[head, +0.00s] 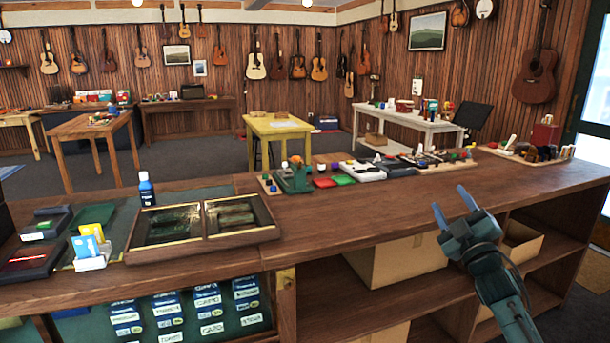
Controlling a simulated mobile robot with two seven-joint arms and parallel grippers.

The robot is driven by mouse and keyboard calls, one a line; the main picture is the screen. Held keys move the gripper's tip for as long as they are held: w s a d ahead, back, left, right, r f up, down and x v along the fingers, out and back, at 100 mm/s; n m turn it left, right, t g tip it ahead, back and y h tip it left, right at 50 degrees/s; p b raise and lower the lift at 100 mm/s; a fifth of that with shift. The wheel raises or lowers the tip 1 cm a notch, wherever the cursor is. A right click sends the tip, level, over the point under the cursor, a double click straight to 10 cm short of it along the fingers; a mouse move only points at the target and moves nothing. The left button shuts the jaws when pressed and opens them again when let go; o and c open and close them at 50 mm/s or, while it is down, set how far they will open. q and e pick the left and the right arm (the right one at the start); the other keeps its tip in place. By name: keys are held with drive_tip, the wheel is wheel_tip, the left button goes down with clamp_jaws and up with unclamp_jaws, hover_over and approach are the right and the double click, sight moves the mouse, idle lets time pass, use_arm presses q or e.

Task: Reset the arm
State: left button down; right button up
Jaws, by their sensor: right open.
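My right gripper (453,208) is at the right of the head view, in front of the wooden counter (370,222). Its two blue fingertips point up and stand apart, with nothing between them. My right arm comes up from the bottom right, before the shelves under the counter. From this view I cannot tell whether the gripper touches the counter edge. My left gripper and arm are not in view.
On the counter are a two-part dark tray (240,230), a blue bottle (146,190), a card holder (90,248) and a green device (294,178). Cardboard boxes (395,262) fill shelves below. The counter's front right stretch is bare. A yellow table (275,127) stands behind.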

drive_tip(key=w+d+f+m+g+h, duration=0.2)
drive_tip(key=d+f+m+g+h, duration=0.25)
drive_tip(key=f+m, duration=0.4)
drive_tip(key=s+a+f+g+y, duration=0.1)
drive_tip(key=s+a+f, duration=0.25)
drive_tip(key=f, duration=0.25)
drive_tip(key=s+a+f+g+y, duration=0.1)
drive_tip(key=s+a+f+g, duration=0.1)
drive_tip(key=s+a+f, duration=0.3)
drive_tip(key=s+a+f+g+y, duration=0.1)
drive_tip(key=s+a+f, duration=0.2)
drive_tip(key=s+f, duration=0.3)
drive_tip(key=s+a+f+g, duration=0.1)
drive_tip(key=s+a+f, duration=0.2)
drive_tip(key=s+f, duration=0.25)
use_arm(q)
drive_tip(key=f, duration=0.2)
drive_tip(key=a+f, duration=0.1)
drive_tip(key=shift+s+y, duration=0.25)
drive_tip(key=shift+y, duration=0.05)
use_arm(e)
drive_tip(key=s+a+f+g+y, duration=0.1)
drive_tip(key=s+a+f, duration=0.1)
drive_tip(key=s, duration=0.8)
drive_tip(key=s+a+f+g+y, duration=0.1)
drive_tip(key=s+a, duration=0.4)
drive_tip(key=s, duration=0.5)
drive_tip(key=shift+a+f, duration=0.15)
drive_tip(key=shift+f, duration=0.4)
drive_tip(key=shift+m+g, duration=0.25)
